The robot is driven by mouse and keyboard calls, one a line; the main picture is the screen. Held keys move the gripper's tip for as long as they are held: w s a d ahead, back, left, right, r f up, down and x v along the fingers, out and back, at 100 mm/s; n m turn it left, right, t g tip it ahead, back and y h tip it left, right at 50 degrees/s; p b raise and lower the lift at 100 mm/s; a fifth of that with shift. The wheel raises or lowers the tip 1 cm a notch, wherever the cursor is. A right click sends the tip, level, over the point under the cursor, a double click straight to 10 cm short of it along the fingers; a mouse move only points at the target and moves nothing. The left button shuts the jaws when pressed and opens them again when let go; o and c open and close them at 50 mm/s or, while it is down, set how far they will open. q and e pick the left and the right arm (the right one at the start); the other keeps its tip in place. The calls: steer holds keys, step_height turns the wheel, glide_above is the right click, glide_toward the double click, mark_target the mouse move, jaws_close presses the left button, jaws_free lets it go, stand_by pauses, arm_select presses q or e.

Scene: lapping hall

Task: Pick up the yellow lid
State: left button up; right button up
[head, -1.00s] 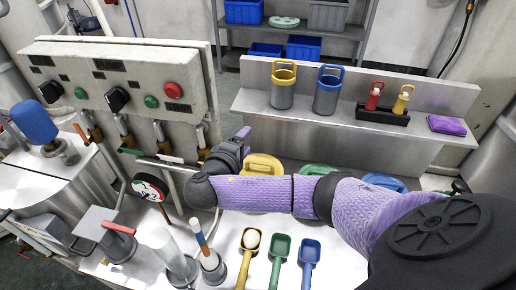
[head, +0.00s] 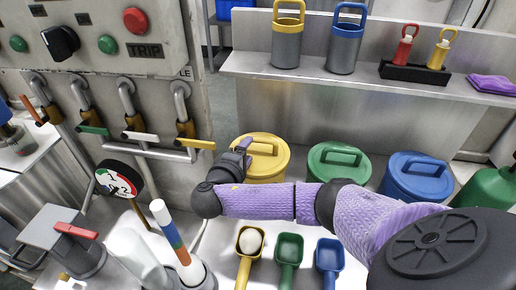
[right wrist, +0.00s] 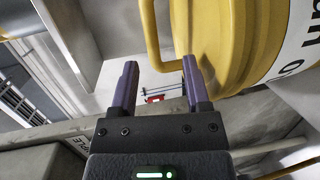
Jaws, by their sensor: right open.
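The yellow lid (head: 268,149) sits on a can at the back of the bench, left of a green-lidded and a blue-lidded can. In the right wrist view the lid (right wrist: 212,50) fills the upper middle, with its loop handle (right wrist: 149,38) standing out to the left. My right gripper (head: 245,146) is at the lid's left side in the head view, partly hidden by its own wrist. In the wrist view the open, empty fingers (right wrist: 158,78) point toward the handle, which shows between their tips. I cannot tell whether they touch. My left gripper is out of view.
The green lid (head: 338,155) and blue lid (head: 420,170) stand to the right. Yellow, green and blue scoops (head: 289,249) lie in front, below my right arm. A valve panel (head: 100,45) stands left; a metal shelf (head: 400,79) runs behind.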

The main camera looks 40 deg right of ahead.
mark_target(255, 138)
steer(key=x, duration=0.1)
steer(key=b+x, duration=0.1)
steer(key=x, duration=0.3)
steer(key=shift+d+r, duration=0.2)
steer(key=shift+r, duration=0.1)
jaws_close()
